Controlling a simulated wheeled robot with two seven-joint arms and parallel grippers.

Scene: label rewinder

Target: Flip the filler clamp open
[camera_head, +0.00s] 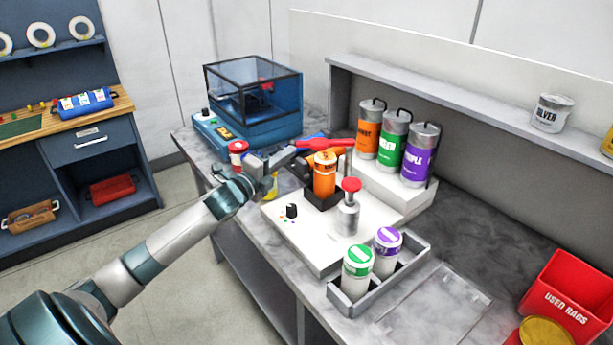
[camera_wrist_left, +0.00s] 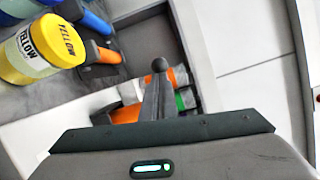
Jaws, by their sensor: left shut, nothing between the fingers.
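The filler (camera_head: 292,232) has a white base on the grey bench, with an orange-labelled canister (camera_head: 324,178) standing in a dark holder. A red clamp lever (camera_head: 325,143) lies across just above the canister's top, roughly level. My left gripper (camera_head: 288,157) is shut and empty, with its tips close to the left end of the red lever; I cannot tell if they touch. In the left wrist view the shut fingers (camera_wrist_left: 160,75) point away over orange and green labels. The clamp is not clear in that view. My right gripper is not in view.
A red-topped grey cylinder (camera_head: 348,214) stands at the base's front. A tray (camera_head: 343,301) holds green and purple canisters. Large supply cans (camera_head: 393,138) stand behind. A blue machine (camera_head: 255,95) is at the back left. A yellow canister (camera_wrist_left: 40,48) is beside my left gripper.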

